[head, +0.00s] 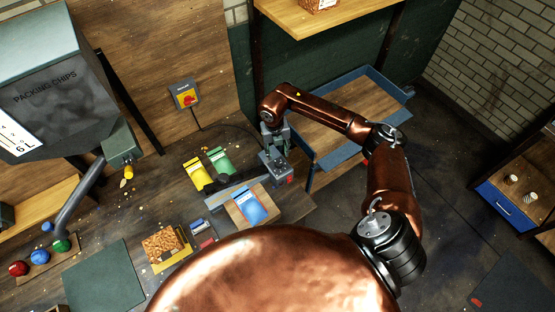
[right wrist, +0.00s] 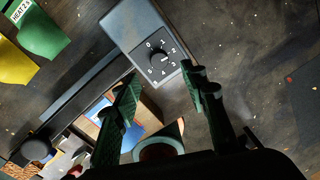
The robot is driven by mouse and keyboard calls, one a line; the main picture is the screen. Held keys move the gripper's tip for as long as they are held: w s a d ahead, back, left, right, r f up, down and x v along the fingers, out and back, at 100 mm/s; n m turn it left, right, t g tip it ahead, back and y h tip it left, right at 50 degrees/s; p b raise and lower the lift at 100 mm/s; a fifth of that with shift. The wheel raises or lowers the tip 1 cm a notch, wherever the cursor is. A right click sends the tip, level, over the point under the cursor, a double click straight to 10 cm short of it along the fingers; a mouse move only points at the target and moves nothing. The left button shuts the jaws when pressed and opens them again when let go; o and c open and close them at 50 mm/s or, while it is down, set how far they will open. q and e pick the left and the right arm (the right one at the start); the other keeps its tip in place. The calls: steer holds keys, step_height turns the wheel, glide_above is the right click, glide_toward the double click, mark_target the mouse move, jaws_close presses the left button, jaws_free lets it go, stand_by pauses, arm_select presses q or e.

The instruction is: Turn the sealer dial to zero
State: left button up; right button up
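The sealer is a grey box (head: 276,166) with a long dark bar, lying on the bench in the head view. Its grey end also shows in the right wrist view (right wrist: 136,24). On that end is a round black dial (right wrist: 159,60) with a ring of white numbers, 0 at its upper left. A small pale mark on the knob seems to point right, away from 0; the exact number is too small to tell. My right gripper (right wrist: 165,95) is open, with its two fingers apart and pointing toward the dial, holding nothing. In the head view it (head: 272,146) is over the sealer. My left gripper is out of view.
A yellow pouch (head: 196,172), a green pouch (head: 219,159) and a blue pouch (head: 250,206) lie around the sealer. A crate of brown filling (head: 163,244) stands nearer. A blue-rimmed tray table (head: 335,120) is to the right. A packing-chips hopper (head: 45,80) stands left.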

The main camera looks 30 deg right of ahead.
mark_target(279, 164)
step_height(279, 164, down, 6)
steer(key=shift+s+d+f+p, duration=0.1)
steer(key=shift+s+p, duration=0.05)
steer(key=shift+p, duration=0.75)
steer(key=shift+f, duration=0.6)
steer(key=shift+c, duration=0.5)
jaws_close()
